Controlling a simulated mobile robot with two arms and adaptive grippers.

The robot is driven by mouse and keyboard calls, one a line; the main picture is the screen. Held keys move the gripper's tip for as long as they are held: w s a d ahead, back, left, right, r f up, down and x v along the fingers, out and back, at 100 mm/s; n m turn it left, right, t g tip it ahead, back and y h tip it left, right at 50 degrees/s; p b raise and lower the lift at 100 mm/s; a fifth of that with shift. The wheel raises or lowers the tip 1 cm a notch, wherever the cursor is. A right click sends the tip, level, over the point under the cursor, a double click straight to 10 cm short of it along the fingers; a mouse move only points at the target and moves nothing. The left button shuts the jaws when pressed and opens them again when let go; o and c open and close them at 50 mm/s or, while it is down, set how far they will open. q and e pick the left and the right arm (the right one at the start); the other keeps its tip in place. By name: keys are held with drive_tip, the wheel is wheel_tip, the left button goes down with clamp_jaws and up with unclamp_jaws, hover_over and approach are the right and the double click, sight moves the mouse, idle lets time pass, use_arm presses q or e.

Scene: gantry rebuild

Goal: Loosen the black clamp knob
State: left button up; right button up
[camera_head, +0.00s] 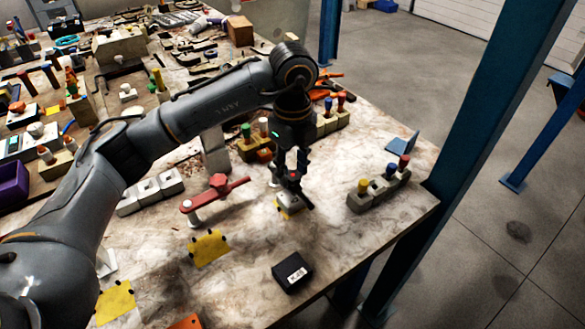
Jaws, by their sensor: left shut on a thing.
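My left gripper (291,180) points down over the worktable, right of the picture's middle. It is shut on a small dark thing, most likely the black clamp knob, which the fingers largely hide. Directly under the fingers is a small grey block (289,204), on a yellow patch on the table. The fingers also cover part of this block, so how the knob sits on it cannot be made out. My right gripper is not in view.
A red lever (216,193) on a pale post stands left of the gripper. A block with coloured pegs (378,196) stands to the right. A black labelled box (292,272) lies in front. Tools and fixtures crowd the table's far left; its right front (350,240) is mostly clear.

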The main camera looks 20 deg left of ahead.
sight(293, 175)
use_arm(q)
drive_tip(key=n, duration=0.4)
drive_tip(key=shift+f+n, duration=0.15)
drive_tip(key=shift+n, duration=0.15)
drive_tip(key=n, duration=0.4)
drive_tip(key=shift+n, duration=0.4)
drive_tip(key=o, duration=1)
wheel_tip(293, 175, up, 12)
idle(0.4)
